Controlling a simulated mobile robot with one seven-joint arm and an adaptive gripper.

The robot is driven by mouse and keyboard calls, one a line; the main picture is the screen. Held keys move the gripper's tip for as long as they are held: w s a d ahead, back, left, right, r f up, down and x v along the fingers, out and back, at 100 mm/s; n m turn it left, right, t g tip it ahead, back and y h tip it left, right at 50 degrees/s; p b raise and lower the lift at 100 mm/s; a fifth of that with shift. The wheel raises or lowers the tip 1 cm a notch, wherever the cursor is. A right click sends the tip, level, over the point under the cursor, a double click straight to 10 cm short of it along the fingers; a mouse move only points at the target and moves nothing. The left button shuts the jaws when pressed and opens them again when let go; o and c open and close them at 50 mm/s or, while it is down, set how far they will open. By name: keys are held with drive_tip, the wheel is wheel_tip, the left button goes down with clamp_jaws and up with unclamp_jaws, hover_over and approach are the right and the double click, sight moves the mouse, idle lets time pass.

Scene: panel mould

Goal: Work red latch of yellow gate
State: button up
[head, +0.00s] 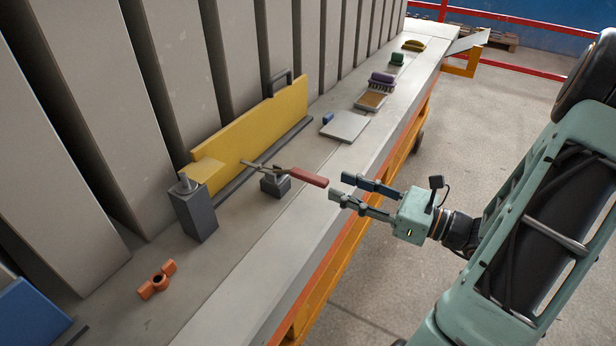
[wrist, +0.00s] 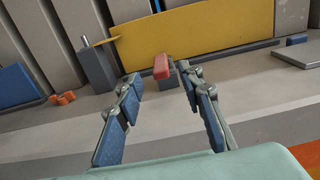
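The yellow gate (head: 262,130) stands on edge on the long bench, in front of the grey panels; it also shows in the wrist view (wrist: 205,33). The red latch (head: 309,177) is a handle on a small grey block (head: 275,184), sticking out toward my gripper, with a metal rod reaching to the gate. In the wrist view the red handle (wrist: 162,67) lies ahead, between the fingertips. My gripper (head: 338,187) is open and empty, with its fingertips just short of the handle's end and apart from it. The fingers also show in the wrist view (wrist: 160,82).
A grey post (head: 194,212) with a pin stands at the gate's near end. An orange clamp-like piece (head: 157,280) lies on the bench at the lower left. A grey plate (head: 345,126), a brush (head: 381,81) and other small items lie farther along. The bench edge runs below my gripper.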

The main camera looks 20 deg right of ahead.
sight(311, 176)
drive_tip(key=x, duration=0.8)
drive_tip(key=shift+w+a+b, duration=0.25)
drive_tip(key=shift+a+b, duration=0.05)
drive_tip(key=shift+b, duration=0.05)
drive_tip(key=shift+f, duration=0.1)
clamp_jaws()
